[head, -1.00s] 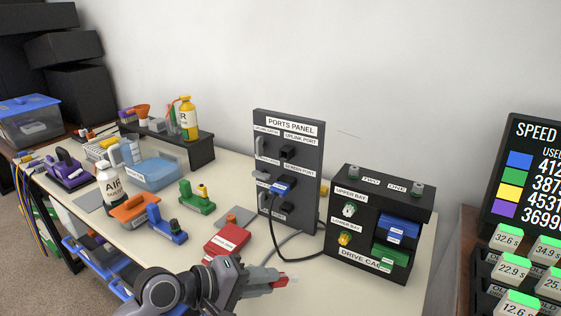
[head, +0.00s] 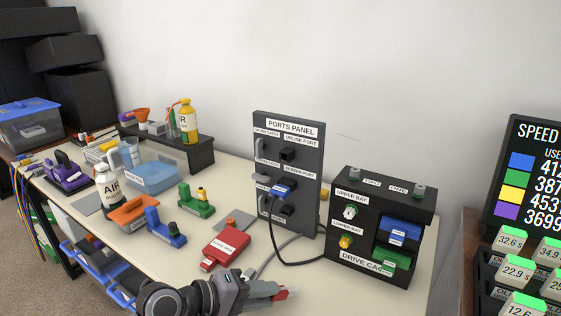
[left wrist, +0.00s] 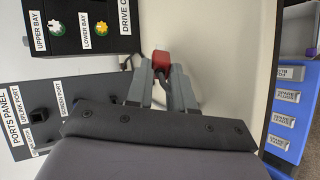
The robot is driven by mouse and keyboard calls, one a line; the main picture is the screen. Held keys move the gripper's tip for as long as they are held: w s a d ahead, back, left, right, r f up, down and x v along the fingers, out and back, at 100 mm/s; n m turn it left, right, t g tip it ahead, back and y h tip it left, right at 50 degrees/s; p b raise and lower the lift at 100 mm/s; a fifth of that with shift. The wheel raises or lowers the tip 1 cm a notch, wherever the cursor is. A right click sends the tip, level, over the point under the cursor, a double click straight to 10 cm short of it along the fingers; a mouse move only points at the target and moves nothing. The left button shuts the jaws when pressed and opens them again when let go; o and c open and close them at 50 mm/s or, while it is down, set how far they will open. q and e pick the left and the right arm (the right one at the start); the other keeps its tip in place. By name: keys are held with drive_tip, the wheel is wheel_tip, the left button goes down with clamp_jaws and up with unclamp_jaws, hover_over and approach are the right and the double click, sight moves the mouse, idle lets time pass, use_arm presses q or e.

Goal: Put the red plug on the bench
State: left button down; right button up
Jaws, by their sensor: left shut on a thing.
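The red plug (left wrist: 161,60) is between the fingertips of my left gripper in the left wrist view, with a dark cable running back between the fingers. My left gripper (head: 284,293) is shut on the red plug, and a little of the red also shows at the fingertips in the head view. They are over the front part of the pale bench (head: 322,292), in front of the drive cage (head: 345,268). I cannot tell whether the plug touches the bench top. My right gripper is not in view.
A red drive (head: 226,246) lies left of my gripper. Bare bench shows around the fingertips in the left wrist view.

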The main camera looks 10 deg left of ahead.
use_arm(q)
drive_tip(key=shift+f, duration=0.45)
drive_tip(key=c, duration=1.3)
unclamp_jaws()
drive_tip(key=o, duration=0.5)
drive_tip(key=shift+o, duration=0.2)
drive_tip(key=shift+f, duration=0.1)
drive_tip(key=shift+s+a, duration=0.1)
